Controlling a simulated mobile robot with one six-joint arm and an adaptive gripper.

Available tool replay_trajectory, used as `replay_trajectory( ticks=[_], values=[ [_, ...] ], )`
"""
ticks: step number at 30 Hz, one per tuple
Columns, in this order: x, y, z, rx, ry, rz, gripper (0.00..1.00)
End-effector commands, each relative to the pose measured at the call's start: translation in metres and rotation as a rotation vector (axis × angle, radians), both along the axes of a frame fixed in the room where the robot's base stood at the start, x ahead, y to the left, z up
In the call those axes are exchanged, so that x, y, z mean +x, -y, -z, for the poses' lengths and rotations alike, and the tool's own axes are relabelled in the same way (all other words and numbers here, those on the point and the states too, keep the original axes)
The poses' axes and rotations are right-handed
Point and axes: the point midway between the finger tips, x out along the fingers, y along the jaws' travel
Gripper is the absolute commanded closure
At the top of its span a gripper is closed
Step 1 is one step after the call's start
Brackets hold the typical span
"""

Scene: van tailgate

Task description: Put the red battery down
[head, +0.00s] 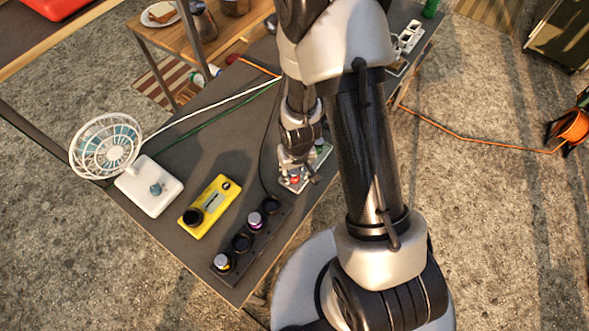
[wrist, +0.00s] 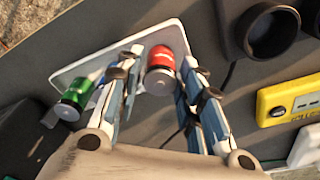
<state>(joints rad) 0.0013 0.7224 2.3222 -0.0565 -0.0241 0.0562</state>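The red battery (wrist: 160,65) stands between my fingers over the white tray (wrist: 85,62), its silver end towards the wrist camera. My gripper (wrist: 162,62) is around it, with a narrow gap showing on each side, so the fingers look open. In the head view, my gripper (head: 298,178) is low over the tray's near end, and a bit of the red battery (head: 295,180) shows there. A green battery (wrist: 75,100) stands on the tray left of my left finger in the wrist view. The battery's underside is hidden.
Left are a yellow meter (head: 213,204) and a white fan (head: 150,185). Cables cross the table behind.

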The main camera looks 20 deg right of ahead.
Motion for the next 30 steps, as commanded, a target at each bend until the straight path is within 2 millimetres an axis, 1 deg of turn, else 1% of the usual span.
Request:
replay_trajectory(
  ticks=[5,8,14,24,27,30],
  values=[
    [0.000,0.000,-0.003,0.000,0.000,0.000,0.65],
    [0.000,0.000,-0.010,0.000,0.001,0.000,0.65],
    [-0.004,0.000,-0.040,0.000,0.001,-0.001,0.65],
    [-0.011,0.000,-0.100,0.000,0.001,0.000,0.65],
    [-0.013,0.000,-0.113,0.000,0.000,0.001,0.65],
    [-0.014,0.000,-0.122,0.000,0.001,0.000,0.65]
  ],
)
